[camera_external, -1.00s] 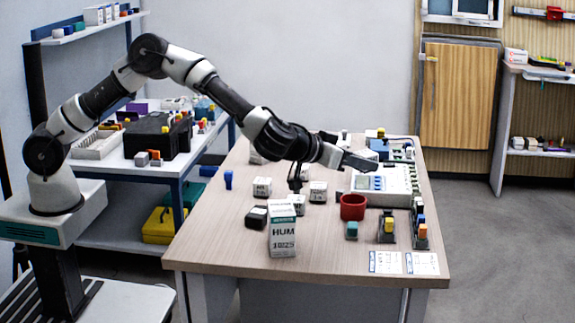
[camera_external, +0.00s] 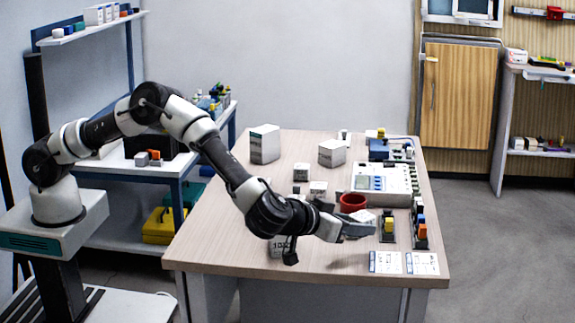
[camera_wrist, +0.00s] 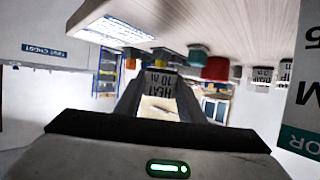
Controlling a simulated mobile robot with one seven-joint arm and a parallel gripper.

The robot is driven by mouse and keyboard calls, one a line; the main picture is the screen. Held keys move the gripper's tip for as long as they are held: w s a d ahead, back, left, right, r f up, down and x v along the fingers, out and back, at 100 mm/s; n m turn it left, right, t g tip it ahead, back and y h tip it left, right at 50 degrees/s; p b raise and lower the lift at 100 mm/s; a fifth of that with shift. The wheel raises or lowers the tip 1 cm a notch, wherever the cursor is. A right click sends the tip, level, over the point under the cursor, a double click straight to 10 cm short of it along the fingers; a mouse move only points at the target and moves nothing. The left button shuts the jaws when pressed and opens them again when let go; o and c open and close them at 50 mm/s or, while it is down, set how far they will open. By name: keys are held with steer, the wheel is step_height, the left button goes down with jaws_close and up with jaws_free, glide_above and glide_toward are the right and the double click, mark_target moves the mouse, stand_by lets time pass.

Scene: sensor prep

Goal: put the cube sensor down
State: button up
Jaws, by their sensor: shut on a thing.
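The cube sensor is a small white cube with black lettering, reading roughly "HEAT". My gripper (camera_external: 362,229) is shut on it above the front right part of the table. The cube (camera_external: 363,215) shows just above the fingers in the external view. In the wrist view, which is upside down, the cube (camera_wrist: 160,82) sits between the two fingertips (camera_wrist: 161,92).
A red cup (camera_external: 352,203) stands just behind my gripper. Label cards (camera_external: 385,262) lie at the front right edge. A stand with a yellow part (camera_external: 388,228) is to the right. Bare table lies in front of the gripper.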

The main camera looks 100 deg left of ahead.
mark_target(353, 256)
step_height(353, 256, down, 5)
steer(key=shift+f+b, duration=0.1)
steer(key=shift+b, duration=0.65)
steer(key=o, duration=1.1)
steer(key=shift+o, duration=0.2)
